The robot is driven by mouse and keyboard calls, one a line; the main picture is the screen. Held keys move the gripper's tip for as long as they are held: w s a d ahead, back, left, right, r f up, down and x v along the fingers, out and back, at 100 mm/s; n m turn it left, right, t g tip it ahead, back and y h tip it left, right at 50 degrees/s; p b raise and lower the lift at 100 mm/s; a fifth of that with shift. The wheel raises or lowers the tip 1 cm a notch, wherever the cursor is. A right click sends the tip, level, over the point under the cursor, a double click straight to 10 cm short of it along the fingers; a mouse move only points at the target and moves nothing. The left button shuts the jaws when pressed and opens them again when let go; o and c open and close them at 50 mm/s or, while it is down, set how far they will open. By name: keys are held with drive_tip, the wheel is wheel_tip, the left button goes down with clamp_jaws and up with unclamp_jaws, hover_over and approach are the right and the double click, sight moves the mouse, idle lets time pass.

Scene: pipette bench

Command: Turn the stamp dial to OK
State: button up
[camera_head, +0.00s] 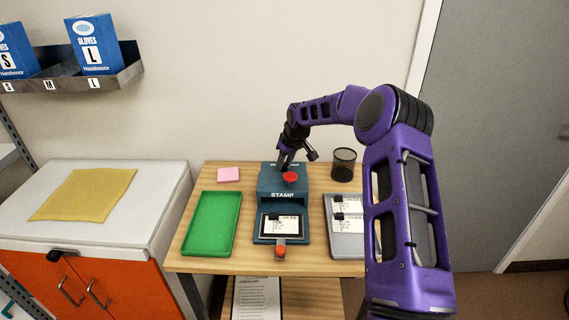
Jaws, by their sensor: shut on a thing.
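The blue stamp machine (269,185), lettered "STAMP", stands on the wooden table. It has a red knob (291,177) on top and a red-ended piece (281,251) at its front. A labelled card (281,226) lies in its front bed. My gripper (284,166) reaches down to the back top of the stamp, just left of the red knob, and is shut on the stamp dial there. The dial and its markings are mostly hidden behind my gripper, so its setting cannot be read.
A green tray (211,195) lies left of the stamp; a grey tray (334,249) with labelled cards lies right. A pink pad (229,174) and black mesh cup (343,165) are behind. A cabinet with a yellow cloth (88,193) stands left.

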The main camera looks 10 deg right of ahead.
clamp_jaws()
drive_tip(key=n+y+p, duration=0.1)
drive_tip(key=n, duration=0.2)
drive_tip(key=shift+d+n+g, duration=0.15)
drive_tip(key=shift+n+g, duration=0.15)
drive_tip(key=shift+w+d+n+g+y, duration=0.1)
drive_tip(key=shift+n+g+y, duration=0.25)
drive_tip(key=shift+n, duration=0.75)
drive_tip(key=shift+w+n+g+y, duration=0.1)
drive_tip(key=shift+n+g+y, duration=0.2)
drive_tip(key=shift+n, duration=0.8)
drive_tip(key=shift+s, duration=0.1)
drive_tip(key=o, duration=1)
unclamp_jaws()
